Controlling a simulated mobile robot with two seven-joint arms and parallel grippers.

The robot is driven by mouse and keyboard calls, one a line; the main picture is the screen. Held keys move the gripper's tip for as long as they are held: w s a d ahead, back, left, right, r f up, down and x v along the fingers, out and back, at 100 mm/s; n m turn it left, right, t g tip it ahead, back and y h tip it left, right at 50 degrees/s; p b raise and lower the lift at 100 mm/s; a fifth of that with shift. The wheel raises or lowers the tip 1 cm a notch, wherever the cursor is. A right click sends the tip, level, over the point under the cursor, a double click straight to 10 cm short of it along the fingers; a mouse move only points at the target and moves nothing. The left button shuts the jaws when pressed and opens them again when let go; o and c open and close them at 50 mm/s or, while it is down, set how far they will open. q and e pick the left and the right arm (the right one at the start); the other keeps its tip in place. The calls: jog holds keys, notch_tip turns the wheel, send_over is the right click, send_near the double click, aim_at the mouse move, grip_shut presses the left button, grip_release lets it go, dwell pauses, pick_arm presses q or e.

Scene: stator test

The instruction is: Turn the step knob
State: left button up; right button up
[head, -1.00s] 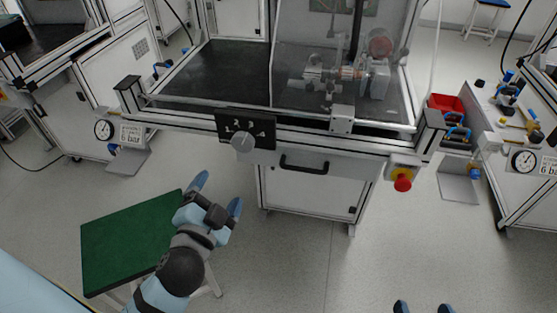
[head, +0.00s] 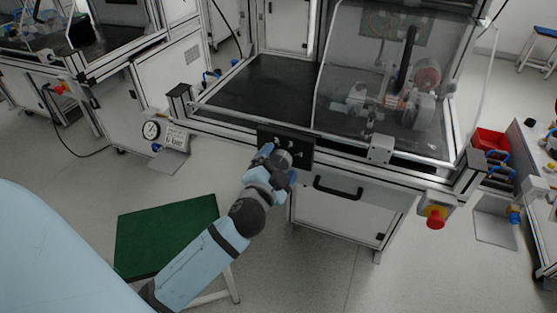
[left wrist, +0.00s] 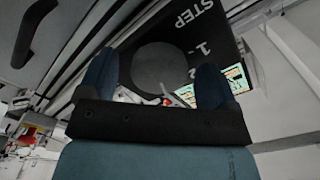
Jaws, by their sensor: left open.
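The step knob (left wrist: 162,68) is a round grey dial on a black panel (left wrist: 215,35) with white "STEP" lettering and numbers, seen in the left wrist view. In the head view the panel (head: 302,146) is on the front of the test bench, and my gripper covers much of the knob and numbers. My left gripper (head: 276,166) is open at the panel. In the left wrist view its two blue fingers (left wrist: 155,82) stand on either side of the knob. I cannot tell whether they touch it. My right gripper is not in view.
A black drawer handle (head: 338,187) is right of the panel. A red emergency stop (head: 436,218) on a yellow base sits at the bench's right front. A green-topped stool (head: 165,235) stands below my left arm. A clear guard covers the motor rig (head: 405,100).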

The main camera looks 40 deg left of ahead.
pick_arm(q)
jog(key=shift+w, duration=0.3)
jog(key=c, duration=0.9)
